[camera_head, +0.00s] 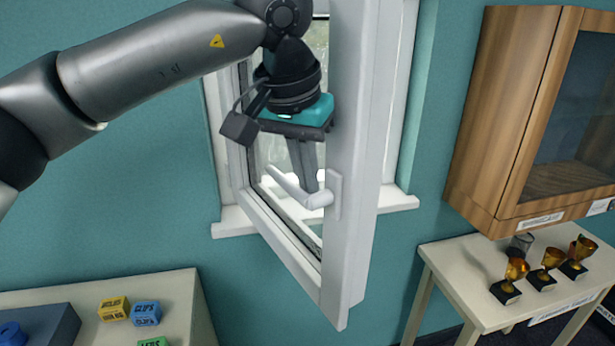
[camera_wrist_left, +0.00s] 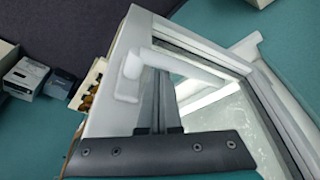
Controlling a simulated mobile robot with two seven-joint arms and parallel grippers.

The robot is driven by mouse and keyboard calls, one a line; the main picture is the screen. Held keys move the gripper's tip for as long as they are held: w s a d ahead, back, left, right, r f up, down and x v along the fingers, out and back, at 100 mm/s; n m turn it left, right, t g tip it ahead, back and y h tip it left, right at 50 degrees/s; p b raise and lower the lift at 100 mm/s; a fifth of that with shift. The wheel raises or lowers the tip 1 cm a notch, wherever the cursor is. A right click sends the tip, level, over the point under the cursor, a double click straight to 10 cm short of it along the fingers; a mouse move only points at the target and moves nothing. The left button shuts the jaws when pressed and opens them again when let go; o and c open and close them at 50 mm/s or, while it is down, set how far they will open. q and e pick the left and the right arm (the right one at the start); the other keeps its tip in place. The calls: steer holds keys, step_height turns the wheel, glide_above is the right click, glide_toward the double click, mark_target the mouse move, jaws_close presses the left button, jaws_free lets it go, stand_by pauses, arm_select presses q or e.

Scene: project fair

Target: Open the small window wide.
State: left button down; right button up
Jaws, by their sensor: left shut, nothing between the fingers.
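The small window's white sash (camera_head: 350,230) stands partly open, swung out from its white frame (camera_head: 398,100) into the room. Its free edge is toward me, and it also shows in the left wrist view (camera_wrist_left: 100,125). The white handle (camera_head: 318,199) sits on the sash's free side with its lever pointing left; it also shows in the left wrist view (camera_wrist_left: 128,78). My left gripper (camera_head: 308,186) points down with its fingers together and empty, right by the handle on the room side. In the left wrist view its fingertips (camera_wrist_left: 156,72) overlap the lever; contact is unclear. My right gripper is out of view.
A wooden wall cabinet (camera_head: 505,110) hangs at the right. Below it a table (camera_head: 470,275) bears gold trophy cups (camera_head: 515,270). At the lower left, another table (camera_head: 185,300) holds a yellow block (camera_head: 114,308) and a blue block (camera_head: 146,313). Floor space between the tables looks clear.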

arm_select(q)
steer(key=shift+s+a, duration=0.25)
steer(key=shift+a, duration=0.2)
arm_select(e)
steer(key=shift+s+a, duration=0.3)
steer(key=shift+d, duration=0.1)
